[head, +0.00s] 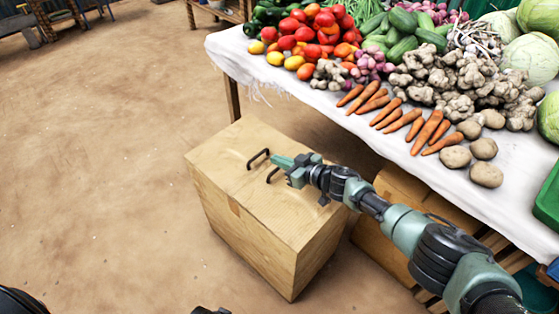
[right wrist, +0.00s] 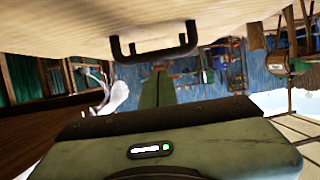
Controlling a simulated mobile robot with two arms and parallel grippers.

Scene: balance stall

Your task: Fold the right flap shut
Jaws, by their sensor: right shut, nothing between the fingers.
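A plywood box (head: 225,150) stands on the ground beside the stall table. Its top looks flat and closed, with two dark handles near the middle: one on the left (head: 258,158) and one on the right (head: 272,176), partly covered by my gripper. The right flap (head: 293,222) appears to lie level with the rest of the top. My right gripper (head: 280,161) is shut and empty, just over the top by the handles. In the right wrist view a handle (right wrist: 152,54) shows on the pale wood surface beside the shut fingers (right wrist: 158,92); contact cannot be told.
The stall table (head: 290,85) with a white cloth, carrots (head: 430,131), potatoes (head: 487,174) and other vegetables stands behind and right of the box. Another wooden box (head: 372,240) is under it. The dirt floor (head: 110,150) to the left is clear.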

